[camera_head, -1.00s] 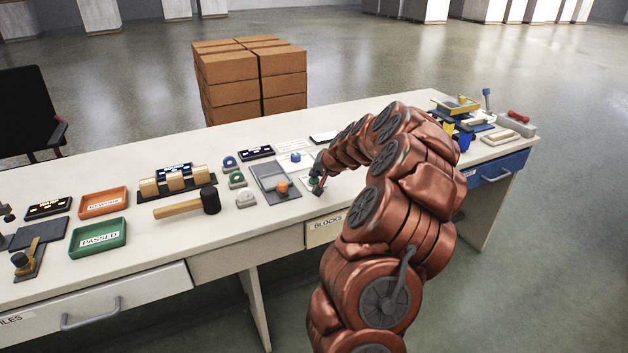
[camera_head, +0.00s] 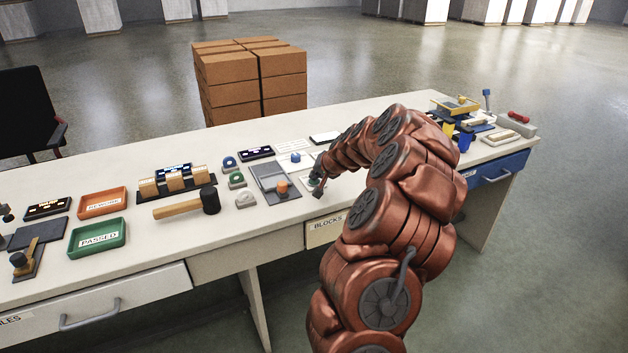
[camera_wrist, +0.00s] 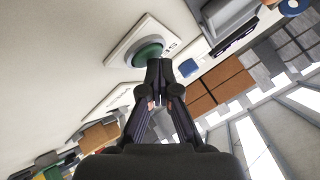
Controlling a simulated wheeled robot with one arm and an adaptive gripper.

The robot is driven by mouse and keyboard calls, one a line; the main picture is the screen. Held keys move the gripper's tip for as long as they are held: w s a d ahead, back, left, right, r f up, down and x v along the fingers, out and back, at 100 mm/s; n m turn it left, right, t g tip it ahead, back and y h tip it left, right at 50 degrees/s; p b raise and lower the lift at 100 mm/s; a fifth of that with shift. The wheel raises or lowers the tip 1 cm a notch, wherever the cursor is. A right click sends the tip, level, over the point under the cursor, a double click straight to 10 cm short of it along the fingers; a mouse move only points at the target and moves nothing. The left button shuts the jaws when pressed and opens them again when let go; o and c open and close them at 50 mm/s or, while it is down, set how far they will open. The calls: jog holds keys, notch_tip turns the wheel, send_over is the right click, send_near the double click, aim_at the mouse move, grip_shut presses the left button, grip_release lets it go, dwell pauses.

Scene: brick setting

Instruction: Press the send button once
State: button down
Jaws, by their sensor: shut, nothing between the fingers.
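The send button is a round green button (camera_wrist: 148,52) on a pale square plate (camera_wrist: 122,46) in the wrist view; the plate's lettering is upside down and partly cut off. My gripper (camera_wrist: 160,66) is shut and empty, its fingertips together at the button's lower right edge. They overlap the button in the picture; I cannot tell whether they touch it or how far it is pushed in. In the head view my gripper (camera_head: 318,190) is at the table's front half, beside the green button (camera_head: 312,181), which it partly hides.
A grey board with an orange knob (camera_head: 281,186) lies just left of my gripper. A mallet (camera_head: 190,205), a green tray (camera_head: 97,236) and an orange tray (camera_head: 103,202) are farther left. Blue and yellow items (camera_head: 465,130) crowd the table's right end.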

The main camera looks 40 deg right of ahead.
jog(key=shift+r+p, duration=0.35)
jog(key=shift+r, duration=0.5)
jog(key=shift+r+p, duration=1.05)
jog(key=shift+r, duration=1.45)
